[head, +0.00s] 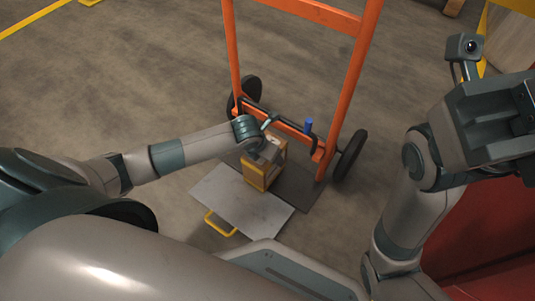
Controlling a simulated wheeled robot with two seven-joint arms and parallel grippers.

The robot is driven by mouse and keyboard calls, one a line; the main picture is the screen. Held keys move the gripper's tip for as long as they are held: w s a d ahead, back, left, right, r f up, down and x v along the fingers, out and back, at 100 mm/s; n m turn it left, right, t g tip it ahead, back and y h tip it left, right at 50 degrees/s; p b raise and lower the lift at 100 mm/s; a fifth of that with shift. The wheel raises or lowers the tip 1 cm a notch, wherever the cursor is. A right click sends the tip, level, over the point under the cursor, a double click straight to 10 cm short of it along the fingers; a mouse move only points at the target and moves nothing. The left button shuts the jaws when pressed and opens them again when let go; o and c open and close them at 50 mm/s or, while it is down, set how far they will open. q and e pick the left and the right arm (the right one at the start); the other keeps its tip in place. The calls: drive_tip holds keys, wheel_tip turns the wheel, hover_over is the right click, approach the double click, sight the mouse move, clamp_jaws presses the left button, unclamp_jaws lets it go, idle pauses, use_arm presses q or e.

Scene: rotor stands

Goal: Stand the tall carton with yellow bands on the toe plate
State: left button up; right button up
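The tall carton with yellow bands (258,178) looks upright near the middle of the head view, at the border of a dark toe plate (303,190) and a light grey sheet. I cannot tell whether its base touches the plate. My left gripper (267,152) is at the carton's top, pointing down. My wrist partly hides its fingers, so I cannot tell whether they grip the carton. My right gripper (505,118) is raised at the right edge, away from the carton; its fingers do not show clearly.
An orange hand truck (347,100) with black wheels (350,155) rises behind the carton. A blue-topped part (308,126) is on its lower crossbar. The light grey sheet (225,190) with a yellow handle (219,224) lies in front. A red surface (490,235) is at lower right. Floor at left is clear.

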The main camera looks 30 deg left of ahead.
use_arm(q)
drive_tip(key=shift+f, duration=0.15)
idle(0.3)
drive_tip(key=o, duration=1.8)
